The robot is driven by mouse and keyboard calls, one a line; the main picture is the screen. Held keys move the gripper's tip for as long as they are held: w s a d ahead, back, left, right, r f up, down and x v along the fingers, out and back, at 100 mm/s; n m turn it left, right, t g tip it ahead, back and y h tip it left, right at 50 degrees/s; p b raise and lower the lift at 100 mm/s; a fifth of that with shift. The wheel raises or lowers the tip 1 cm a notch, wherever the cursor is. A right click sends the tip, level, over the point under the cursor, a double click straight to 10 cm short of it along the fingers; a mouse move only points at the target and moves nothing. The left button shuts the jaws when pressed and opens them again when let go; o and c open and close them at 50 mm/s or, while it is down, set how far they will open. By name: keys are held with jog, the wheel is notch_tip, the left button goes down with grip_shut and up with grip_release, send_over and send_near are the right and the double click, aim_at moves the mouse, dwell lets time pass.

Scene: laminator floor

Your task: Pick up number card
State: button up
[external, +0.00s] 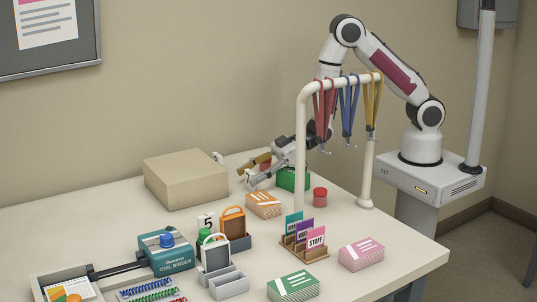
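The bottom of the card is hidden. My gripper (247,178) is at the back of the table, pointing left and down, apart from the card and to its upper right in the picture. A brownish piece (256,161) shows at the gripper; I cannot tell whether it is held. The finger gap is too small to read.
A beige box (186,178) stands left of my gripper; a green box (293,179) is beside it. A white rack (301,150) with hanging lanyards rises at the right. A coil binder (166,252), a card stand (303,245) and several card packs occupy the front.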

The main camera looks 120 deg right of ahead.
jog(key=c, duration=1.2)
jog(key=shift+o, duration=0.2)
jog(key=shift+r, duration=0.15)
jog(key=shift+r, duration=4.9)
